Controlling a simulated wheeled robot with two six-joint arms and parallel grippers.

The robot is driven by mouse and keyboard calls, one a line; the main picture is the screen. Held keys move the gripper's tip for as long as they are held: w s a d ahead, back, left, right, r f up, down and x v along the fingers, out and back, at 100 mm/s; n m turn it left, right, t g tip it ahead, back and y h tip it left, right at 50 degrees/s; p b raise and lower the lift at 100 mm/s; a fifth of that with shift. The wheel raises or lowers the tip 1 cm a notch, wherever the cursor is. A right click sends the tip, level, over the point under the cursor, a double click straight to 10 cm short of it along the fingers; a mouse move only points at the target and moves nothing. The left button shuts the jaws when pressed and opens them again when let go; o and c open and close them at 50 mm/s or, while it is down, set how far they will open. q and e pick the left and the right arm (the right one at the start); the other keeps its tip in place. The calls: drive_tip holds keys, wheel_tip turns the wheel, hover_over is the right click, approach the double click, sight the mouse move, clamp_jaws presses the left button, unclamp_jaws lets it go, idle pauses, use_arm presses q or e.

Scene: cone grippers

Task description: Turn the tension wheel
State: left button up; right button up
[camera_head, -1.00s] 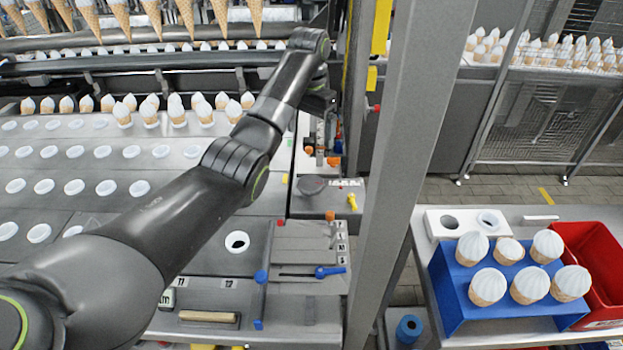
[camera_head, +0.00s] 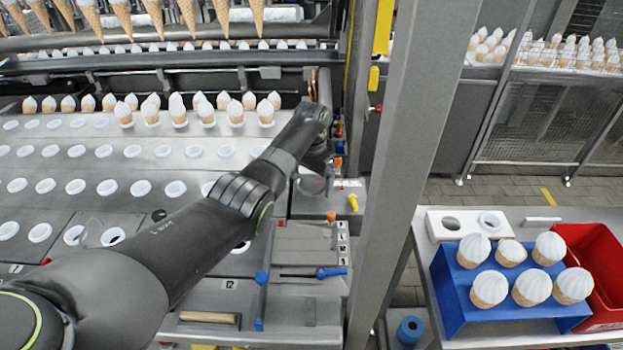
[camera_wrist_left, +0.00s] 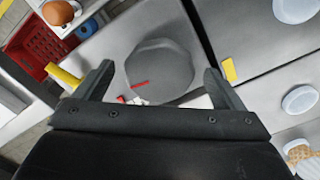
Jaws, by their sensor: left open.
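The tension wheel is most likely the grey, round-cornered knob (camera_wrist_left: 160,68) in the left wrist view. A red pointer mark and a white label patch show at its near edge. In the head view the knob (camera_head: 311,185) sits on a metal plate right of the plate of cups, partly behind my gripper. My left gripper (camera_wrist_left: 158,76) is open, one finger on each side of the knob in the wrist view. I cannot tell whether the fingers touch it. In the head view the gripper (camera_head: 322,172) points down over the knob. My right gripper is not in view.
A yellow knob (camera_head: 353,203) stands right of the wheel, and an orange knob (camera_head: 331,216) in front. A slider panel with a blue handle (camera_head: 331,272) lies nearer. A grey post (camera_head: 406,150) rises on the right. A blue cone stand (camera_head: 447,298) and red bin (camera_head: 597,262) are beyond it.

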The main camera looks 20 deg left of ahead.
use_arm(q)
drive_tip(key=c, duration=1)
drive_tip(key=shift+n, duration=0.3)
